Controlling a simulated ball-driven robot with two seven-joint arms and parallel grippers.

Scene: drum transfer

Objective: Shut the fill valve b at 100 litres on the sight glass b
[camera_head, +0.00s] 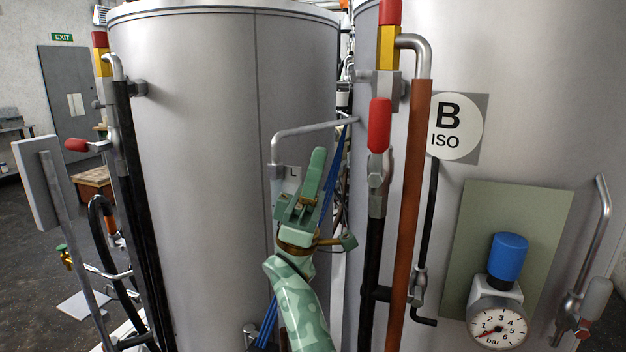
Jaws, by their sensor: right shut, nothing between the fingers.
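A red-handled valve (379,127) stands on a black pipe in front of the tank marked B, and I take it as fill valve b. Its handle points straight up, in line with the pipe. A pale tube under a bent grey pipe, with a plate marked L (292,174), looks like sight glass b. My right gripper and forearm hide most of it, and I cannot read a level. My right gripper (318,172) is green, shut and empty, pointing up, left of the red handle and apart from it in the picture. My left gripper is not in view.
Tank B (540,120) fills the right, with a brown pipe (409,210), a blue-knobbed regulator (508,257) and a bar gauge (497,327). Another tank (195,160) stands left, with its own red-handled valve (78,145), turned sideways. Open floor shows at far left.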

